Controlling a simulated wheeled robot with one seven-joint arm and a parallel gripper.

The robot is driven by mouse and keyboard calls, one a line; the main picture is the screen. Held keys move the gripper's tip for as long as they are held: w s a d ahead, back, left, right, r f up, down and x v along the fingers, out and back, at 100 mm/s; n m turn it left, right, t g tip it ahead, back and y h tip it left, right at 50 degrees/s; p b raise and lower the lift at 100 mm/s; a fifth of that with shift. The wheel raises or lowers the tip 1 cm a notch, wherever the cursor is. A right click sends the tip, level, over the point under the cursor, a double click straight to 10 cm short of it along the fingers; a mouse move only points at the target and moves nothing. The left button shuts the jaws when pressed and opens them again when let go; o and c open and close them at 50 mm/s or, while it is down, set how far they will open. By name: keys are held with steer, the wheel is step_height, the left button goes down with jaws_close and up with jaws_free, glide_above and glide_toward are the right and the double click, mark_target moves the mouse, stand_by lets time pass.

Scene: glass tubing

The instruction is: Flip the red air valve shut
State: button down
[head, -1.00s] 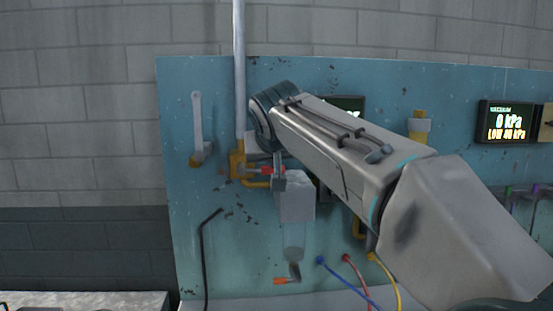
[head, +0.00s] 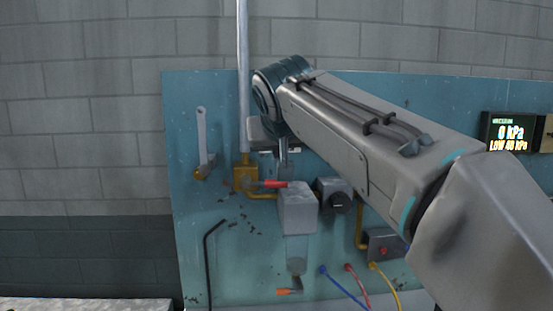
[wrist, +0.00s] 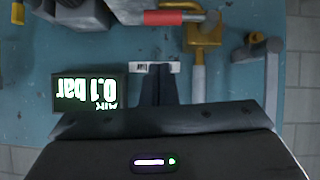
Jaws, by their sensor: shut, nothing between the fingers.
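The red valve handle (head: 275,184) lies level, pointing right from its brass valve body (head: 245,175), crosswise to the upright grey pipe (head: 243,80). The inverted wrist view shows the red handle (wrist: 172,18) and brass body (wrist: 203,28) near the top. My gripper (head: 283,160) is just above the handle in the head view, pointing down, with a visible gap. Its dark fingers (wrist: 158,85) are together and empty, in front of a small white label (wrist: 155,67). An air display (wrist: 88,93) reads 0.1 bar, upside down in the wrist view.
An orange-tipped lever (head: 288,291) is below. A vacuum display (head: 510,132) reads 0 kPa.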

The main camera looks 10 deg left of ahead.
steer(key=v, duration=0.6)
steer(key=shift+d, duration=0.15)
